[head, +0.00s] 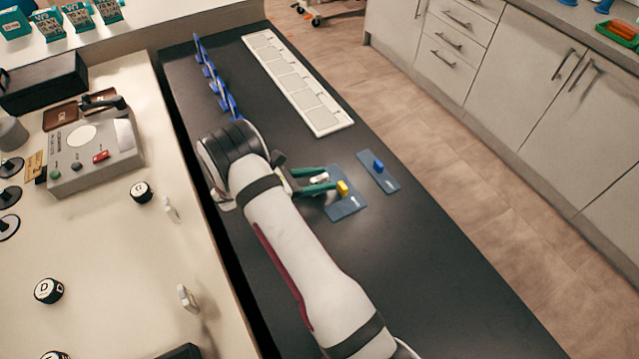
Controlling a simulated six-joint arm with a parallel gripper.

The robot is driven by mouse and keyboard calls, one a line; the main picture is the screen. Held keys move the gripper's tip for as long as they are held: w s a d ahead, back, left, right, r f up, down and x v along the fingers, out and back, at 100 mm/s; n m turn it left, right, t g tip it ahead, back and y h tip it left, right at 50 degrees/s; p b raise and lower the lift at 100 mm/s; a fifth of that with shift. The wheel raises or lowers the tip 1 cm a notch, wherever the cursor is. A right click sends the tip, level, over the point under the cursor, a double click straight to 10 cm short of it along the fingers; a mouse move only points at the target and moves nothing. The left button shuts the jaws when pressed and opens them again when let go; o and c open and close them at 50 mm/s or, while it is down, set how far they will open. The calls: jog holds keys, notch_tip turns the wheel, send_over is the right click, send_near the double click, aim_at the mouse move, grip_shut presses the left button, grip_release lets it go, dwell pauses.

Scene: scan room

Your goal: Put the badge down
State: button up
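My gripper (316,181), with two teal fingers, is low over the dark bench, pointing right at the near blue mat (347,206). The fingers are apart, with a small whitish piece (319,178) between their tips. I cannot tell whether they grip it or whether it is the badge. A yellow block (342,187) is at the near mat, just beyond the fingertips. A second blue mat (388,183) lies to the right with a blue block (377,165) on it. My arm hides part of the bench.
A white sectioned tray (335,124) lies farther back on the dark bench. Several blue upright pieces (214,82) line its left edge. The pale table at left carries a grey device (97,155) and round black-and-white items.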

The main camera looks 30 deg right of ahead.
grip_shut()
